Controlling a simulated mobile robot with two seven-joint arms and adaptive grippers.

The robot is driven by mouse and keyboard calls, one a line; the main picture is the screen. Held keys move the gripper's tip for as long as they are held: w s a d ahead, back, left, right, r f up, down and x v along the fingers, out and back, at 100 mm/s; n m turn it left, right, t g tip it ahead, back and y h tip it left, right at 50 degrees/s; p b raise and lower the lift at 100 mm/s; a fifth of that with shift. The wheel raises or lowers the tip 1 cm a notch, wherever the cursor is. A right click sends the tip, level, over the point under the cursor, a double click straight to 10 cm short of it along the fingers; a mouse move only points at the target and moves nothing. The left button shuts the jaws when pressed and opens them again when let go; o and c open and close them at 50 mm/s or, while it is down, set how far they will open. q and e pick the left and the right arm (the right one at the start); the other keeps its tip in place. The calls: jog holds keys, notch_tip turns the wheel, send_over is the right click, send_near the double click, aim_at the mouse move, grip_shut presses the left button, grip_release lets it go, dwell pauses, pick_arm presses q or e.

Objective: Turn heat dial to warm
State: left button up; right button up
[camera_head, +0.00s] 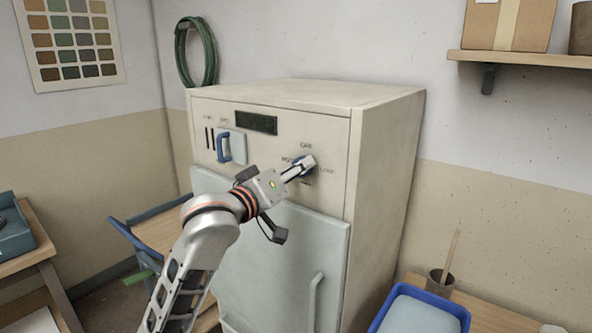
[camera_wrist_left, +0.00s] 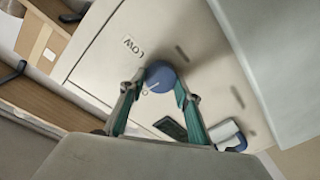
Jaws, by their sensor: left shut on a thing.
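A blue round heat dial (camera_head: 307,171) is on the upper right of the front of a cream cabinet (camera_head: 385,170). Small printed labels surround it; most are too small to read. My left gripper (camera_head: 302,166) reaches up to the dial and covers part of it in the head view. In the left wrist view the dial (camera_wrist_left: 160,75) sits between the fingertips of my left gripper (camera_wrist_left: 158,88), which are shut on it. A label that seems to read LOW stands beside it in that view. A light pointer mark shows faintly on the dial. My right gripper is not in view.
A blue handle (camera_head: 224,148) on a pale plate and a dark display (camera_head: 256,123) are left of the dial. A pale door (camera_head: 270,260) with a handle is below. A blue tray (camera_head: 460,312) and a cup (camera_head: 440,280) stand at lower right. A shelf (camera_head: 520,58) hangs at upper right.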

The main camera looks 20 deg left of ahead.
pick_arm(q)
jog(key=shift+f+m+g+h, duration=0.15)
jog(key=shift+m+h, duration=0.3)
jog(key=shift+m, duration=5.5)
jog(key=shift+m+g+h, duration=0.25)
jog(key=shift+m+h, duration=0.25)
jog(key=shift+m, duration=5.4)
jog(key=shift+f+m+g+h, duration=0.15)
jog(key=shift+m+h, duration=0.3)
jog(key=shift+m, duration=5.5)
jog(key=o, duration=1.1)
